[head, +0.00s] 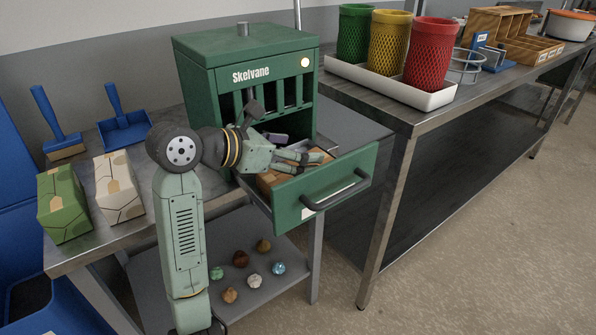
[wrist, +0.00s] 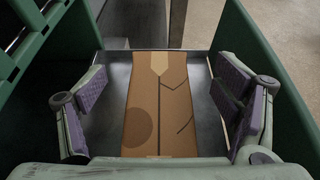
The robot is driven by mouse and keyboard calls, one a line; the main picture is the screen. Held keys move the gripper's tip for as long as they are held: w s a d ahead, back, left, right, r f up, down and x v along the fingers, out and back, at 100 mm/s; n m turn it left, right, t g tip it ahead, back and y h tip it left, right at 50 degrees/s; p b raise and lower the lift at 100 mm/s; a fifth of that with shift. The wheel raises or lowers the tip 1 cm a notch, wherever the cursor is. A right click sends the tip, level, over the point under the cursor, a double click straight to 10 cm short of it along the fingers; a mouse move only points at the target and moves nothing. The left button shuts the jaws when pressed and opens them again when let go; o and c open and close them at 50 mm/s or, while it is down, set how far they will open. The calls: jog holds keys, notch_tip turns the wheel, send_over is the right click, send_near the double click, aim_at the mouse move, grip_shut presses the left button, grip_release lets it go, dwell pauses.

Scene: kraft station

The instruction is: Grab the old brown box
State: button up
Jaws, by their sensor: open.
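The old brown box (wrist: 158,105) lies in the open drawer (wrist: 197,70), with dark crack-like lines, a darker round patch and a paler strip on its top. In the head view the brown box (head: 268,180) is partly hidden behind my arm and gripper. My gripper (head: 308,158) reaches into the drawer from the left. In the wrist view my gripper (wrist: 160,115) is open, with one purple-padded finger on each side of the box. Gaps show between the fingers and the box sides. Whether the fingertips are level with the box cannot be told.
The drawer front (head: 335,190) with its dark handle stands out from the green Skelvane cabinet (head: 250,60). Green (head: 62,205) and cream (head: 118,188) boxes stand on the metal table at left. Several small balls lie on the lower shelf (head: 190,255). Mesh bins stand in a white tray (head: 440,98) at right.

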aim_at(326, 154)
jog(key=p+x, duration=0.1)
jog(key=x, duration=0.5)
jog(key=shift+w+d+f, duration=0.1)
jog(key=shift+w+f, duration=0.05)
jog(key=shift+f, duration=0.15)
jog(key=c, duration=1.4)
jog(key=shift+r, duration=0.1)
